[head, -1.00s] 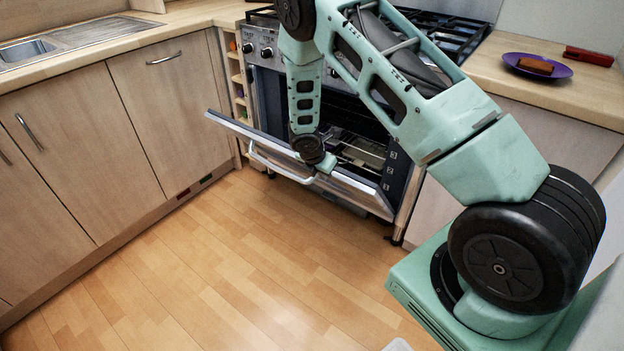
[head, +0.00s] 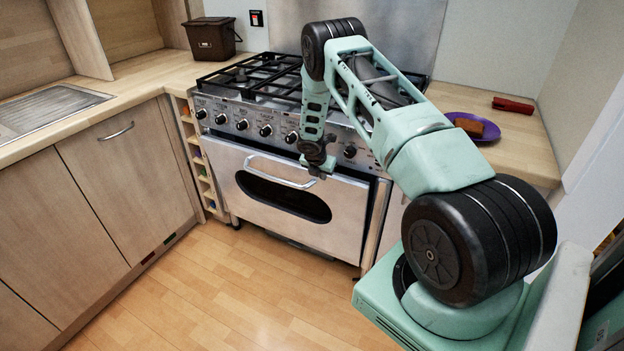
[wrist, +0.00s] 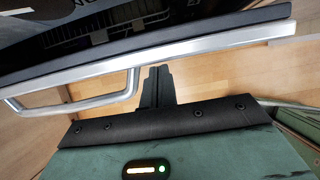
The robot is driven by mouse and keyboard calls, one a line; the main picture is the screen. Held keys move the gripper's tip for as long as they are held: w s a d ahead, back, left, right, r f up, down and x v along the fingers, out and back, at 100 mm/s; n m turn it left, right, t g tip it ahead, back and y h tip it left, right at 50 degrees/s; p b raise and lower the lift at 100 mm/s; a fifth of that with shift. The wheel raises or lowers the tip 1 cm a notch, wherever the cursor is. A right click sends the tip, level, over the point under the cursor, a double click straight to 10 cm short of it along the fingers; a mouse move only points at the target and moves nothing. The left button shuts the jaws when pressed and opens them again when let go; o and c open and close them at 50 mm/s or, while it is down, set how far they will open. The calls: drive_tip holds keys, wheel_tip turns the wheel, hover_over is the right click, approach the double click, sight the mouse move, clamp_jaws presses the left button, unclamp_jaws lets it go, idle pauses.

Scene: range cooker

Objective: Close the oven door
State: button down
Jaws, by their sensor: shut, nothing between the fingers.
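The oven door (head: 245,203) is swung up nearly upright in the head view, with its oval dark window facing out. In the wrist view, dark space and a rack show beyond the door's top edge (wrist: 190,46), so it looks ajar. The silver door handle (head: 262,160) runs along the upper front of the door, and its bent end shows in the wrist view (wrist: 125,92). My gripper (head: 325,170) is at the right part of the door's top, near the handle's right end. Its fingers (wrist: 157,72) are shut and empty. Contact with the door cannot be told.
The hob (head: 265,75) and a row of knobs (head: 265,130) are above the door. A purple plate (head: 490,130) with a brown item sits on the right worktop, with a red object (head: 513,105) behind. Cabinets (head: 120,190) stand left. The floor (head: 200,300) in front is clear.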

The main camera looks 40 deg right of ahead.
drive_tip(key=shift+w+d+r+p, duration=0.1)
drive_tip(key=shift+w+d+p, duration=0.1)
drive_tip(key=shift+d, duration=0.45)
drive_tip(key=shift+w+d+r+p, duration=0.1)
drive_tip(key=shift+w+d, duration=0.1)
drive_tip(key=shift+d, duration=0.45)
drive_tip(key=shift+a, duration=0.3)
wheel_tip(320, 180, up, 9)
drive_tip(key=shift+r+b, duration=0.2)
drive_tip(key=shift+b, duration=0.2)
drive_tip(key=shift+s, duration=0.1)
